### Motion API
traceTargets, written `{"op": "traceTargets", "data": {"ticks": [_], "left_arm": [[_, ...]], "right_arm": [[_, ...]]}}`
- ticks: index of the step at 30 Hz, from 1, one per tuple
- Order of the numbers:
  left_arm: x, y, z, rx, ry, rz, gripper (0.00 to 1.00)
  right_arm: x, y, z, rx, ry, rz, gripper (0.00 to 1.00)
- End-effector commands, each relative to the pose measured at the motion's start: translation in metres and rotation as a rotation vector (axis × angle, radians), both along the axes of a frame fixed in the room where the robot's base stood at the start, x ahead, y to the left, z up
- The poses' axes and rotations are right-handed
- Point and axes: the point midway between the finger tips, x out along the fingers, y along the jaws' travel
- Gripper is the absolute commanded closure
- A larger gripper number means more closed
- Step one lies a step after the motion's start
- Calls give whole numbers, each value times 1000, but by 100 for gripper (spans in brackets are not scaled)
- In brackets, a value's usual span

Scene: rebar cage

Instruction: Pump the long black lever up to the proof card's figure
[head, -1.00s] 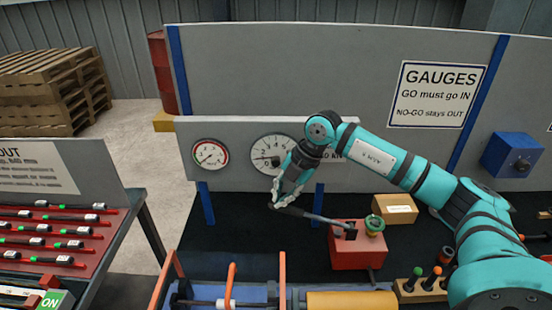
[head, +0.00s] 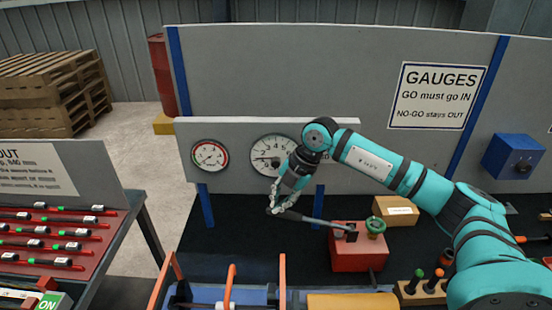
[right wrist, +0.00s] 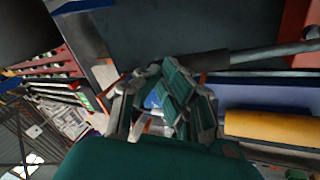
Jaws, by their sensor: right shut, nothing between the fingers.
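The long black lever (head: 312,219) slopes up to the left from the red pump box (head: 357,257). Its black grip also shows in the right wrist view (right wrist: 208,61). My right gripper (head: 273,210) is shut and empty, its fingertips at the lever's free end. I cannot tell whether they touch it. The big white dial (head: 262,154) is partly hidden behind my right wrist. Its dark needle points roughly left, but its exact reading is too small to tell. A white label ending in "kN" is mostly covered by my arm. My left gripper is not in view.
A smaller red-rimmed dial (head: 210,156) is on the same panel. A green knob (head: 375,227) tops the pump box, and a cardboard box (head: 396,211) stands behind it. Orange bars and a yellow cylinder (head: 352,303) are in front. Dark bench left of the lever is clear.

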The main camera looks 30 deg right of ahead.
Motion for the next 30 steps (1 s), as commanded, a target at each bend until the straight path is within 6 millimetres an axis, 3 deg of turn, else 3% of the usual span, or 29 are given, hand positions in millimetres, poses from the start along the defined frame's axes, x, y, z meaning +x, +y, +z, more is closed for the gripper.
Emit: {"op": "traceTargets", "data": {"ticks": [6,30], "left_arm": [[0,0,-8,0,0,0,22],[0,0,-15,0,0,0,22]], "right_arm": [[1,3,-13,1,3,1,100],[3,6,-27,-1,3,1,100]]}}
